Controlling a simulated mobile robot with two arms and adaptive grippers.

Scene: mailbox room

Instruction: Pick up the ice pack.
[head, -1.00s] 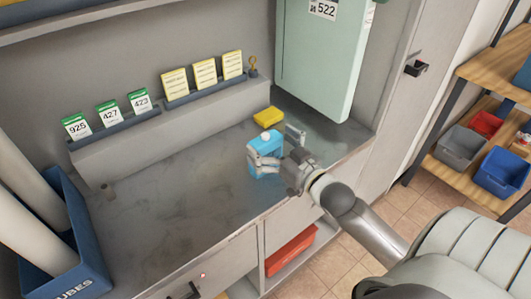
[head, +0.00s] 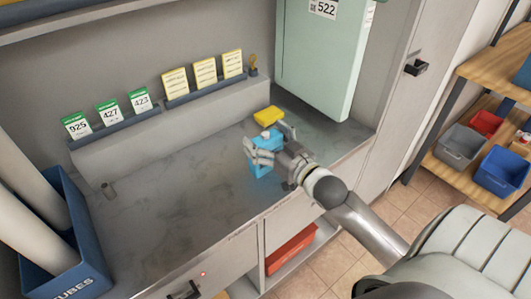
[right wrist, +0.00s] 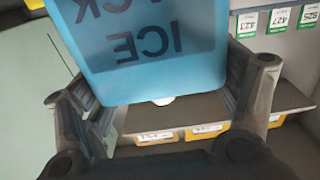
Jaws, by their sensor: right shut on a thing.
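The ice pack (head: 262,170) is a light blue block with a white cap, on the grey counter in the head view. In the right wrist view the ice pack (right wrist: 145,50) fills the upper middle, its "ICE PACK" lettering upside down. My right gripper (head: 268,150) is shut on it, with a finger on either side; the gripper (right wrist: 165,105) also shows in the right wrist view. The fingers hide part of the pack. I cannot tell whether its base touches the counter. My left gripper is not in view.
A yellow block (head: 269,115) lies just behind the pack. A ledge with number cards (head: 108,117) and yellow cards (head: 204,73) runs along the back. A blue tube bin (head: 90,255) stands at the left, a pale green panel (head: 318,60) at the back right. The counter's middle is clear.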

